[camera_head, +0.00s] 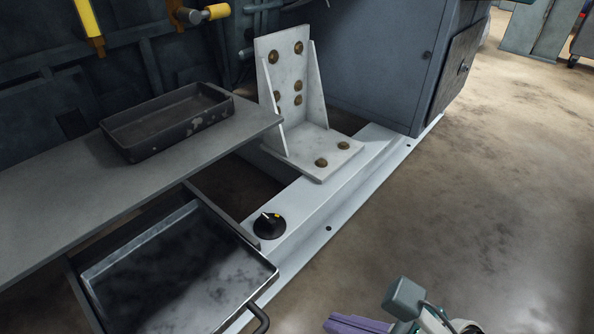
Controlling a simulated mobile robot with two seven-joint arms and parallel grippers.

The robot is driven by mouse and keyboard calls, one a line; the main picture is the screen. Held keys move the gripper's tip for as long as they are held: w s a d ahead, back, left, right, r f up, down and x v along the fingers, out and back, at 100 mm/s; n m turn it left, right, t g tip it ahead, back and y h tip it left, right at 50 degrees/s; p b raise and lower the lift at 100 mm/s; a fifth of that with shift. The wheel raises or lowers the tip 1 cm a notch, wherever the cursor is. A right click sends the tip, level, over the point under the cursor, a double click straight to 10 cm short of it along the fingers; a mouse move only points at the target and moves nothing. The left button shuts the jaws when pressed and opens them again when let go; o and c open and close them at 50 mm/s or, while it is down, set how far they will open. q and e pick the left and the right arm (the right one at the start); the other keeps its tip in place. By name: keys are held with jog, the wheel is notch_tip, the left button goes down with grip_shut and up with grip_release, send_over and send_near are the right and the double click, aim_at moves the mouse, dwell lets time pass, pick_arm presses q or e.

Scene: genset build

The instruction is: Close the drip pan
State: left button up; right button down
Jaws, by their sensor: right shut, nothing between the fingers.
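The drip pan (175,275) is a shallow dark metal tray at the lower left, pulled out from under a grey shelf, with its inside open to view. Its black handle (262,318) is on its front edge, close to the bottom of the picture. My right gripper (352,324) shows only in part at the bottom edge, to the right of the handle and apart from it. It is shut and empty. My left gripper is not in view.
The grey shelf (60,215) overhangs the pan and carries a black tray (170,118). A white base rail (310,215) with a black knob (269,225) and a bolted angle bracket (300,95) lies beyond. The floor (470,190) at right is clear.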

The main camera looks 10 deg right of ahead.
jog(key=w+a+f+b, duration=0.2)
jog(key=w+b, duration=0.1)
jog(key=w+a+f+b, duration=0.2)
jog(key=w+b, duration=0.1)
jog(key=b, duration=0.1)
jog(key=w+a+f+b, duration=0.3)
jog(key=b, duration=0.1)
jog(key=shift+w+a, duration=0.1)
jog(key=shift+w, duration=0.05)
